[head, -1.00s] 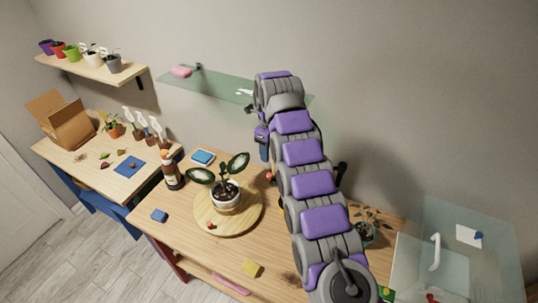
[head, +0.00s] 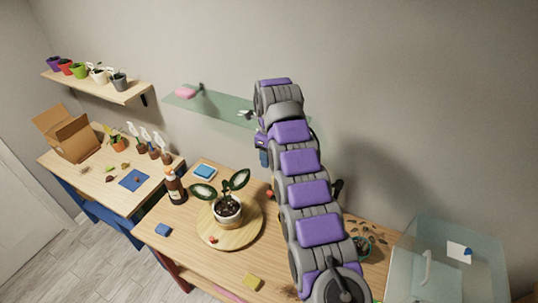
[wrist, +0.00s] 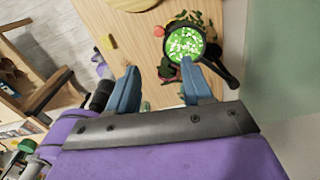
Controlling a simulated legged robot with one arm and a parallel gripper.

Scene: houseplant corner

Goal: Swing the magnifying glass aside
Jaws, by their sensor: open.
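In the wrist view, a round dark-rimmed lens (wrist: 185,45) with a dark handle or arm on its right looks like the magnifying glass. Bright green with white specks shows inside its rim. My gripper (wrist: 159,68) is open, its two blue fingers apart with nothing held between them. The lens lies beyond the fingertips, nearer the right finger; I cannot tell whether they touch. In the head view my arm covers most of this area. A black piece (head: 338,188) right of the arm may be part of the magnifying glass.
A potted plant (head: 228,210) stands on a round wooden board (head: 249,232) left of my arm. A glass shelf (head: 215,106) is on the wall behind. A clear box (head: 440,262) and a small plant (head: 362,244) are at right. A brown bottle (head: 176,188) stands at left.

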